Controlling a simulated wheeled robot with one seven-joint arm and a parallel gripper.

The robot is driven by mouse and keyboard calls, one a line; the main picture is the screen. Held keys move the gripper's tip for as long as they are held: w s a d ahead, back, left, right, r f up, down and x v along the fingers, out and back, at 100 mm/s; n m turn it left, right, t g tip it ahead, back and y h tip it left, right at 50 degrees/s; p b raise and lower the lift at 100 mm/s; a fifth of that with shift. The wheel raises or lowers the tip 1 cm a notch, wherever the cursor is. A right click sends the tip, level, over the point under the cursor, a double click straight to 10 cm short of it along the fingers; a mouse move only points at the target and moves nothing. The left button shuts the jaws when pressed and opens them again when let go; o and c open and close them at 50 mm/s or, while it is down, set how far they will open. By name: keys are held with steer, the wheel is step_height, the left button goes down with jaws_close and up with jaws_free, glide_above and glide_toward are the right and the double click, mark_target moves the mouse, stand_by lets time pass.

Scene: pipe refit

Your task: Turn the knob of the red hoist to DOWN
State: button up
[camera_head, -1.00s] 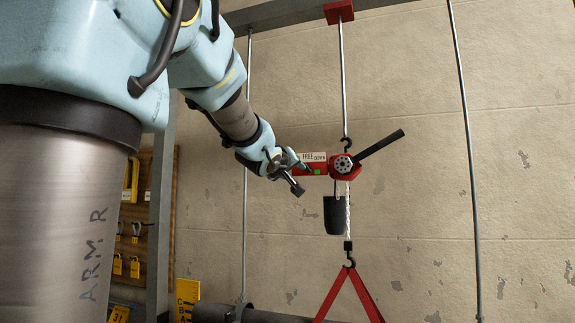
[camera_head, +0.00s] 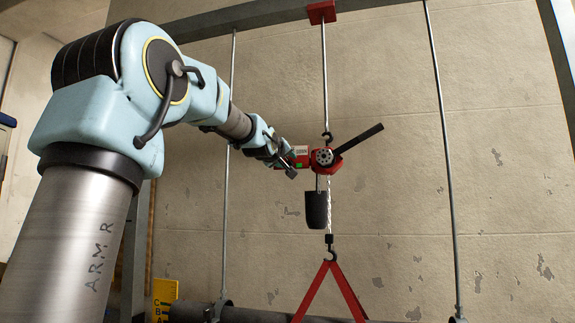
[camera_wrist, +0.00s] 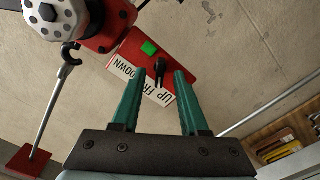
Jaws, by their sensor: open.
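The red hoist (camera_head: 324,168) hangs by a hook from a rod, with a black lever pointing up right. The small black knob (camera_wrist: 160,68) shows between my fingertips. I cannot tell for sure which word it points to. My gripper (camera_wrist: 160,72) is open, its green fingers on either side of the knob, with no clear contact. In the head view my gripper (camera_head: 288,164) is at the plate's left end.
A black chain bag (camera_head: 317,210) and a chain hang below the hoist, with a red sling (camera_head: 330,290) on the lower hook. Vertical rods (camera_head: 445,160) stand either side. A dark pipe (camera_head: 260,314) lies below. The wall is behind.

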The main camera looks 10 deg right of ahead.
steer(key=shift+w+d, duration=0.4)
steer(key=shift+w, duration=0.1)
jaws_close()
stand_by(0.4)
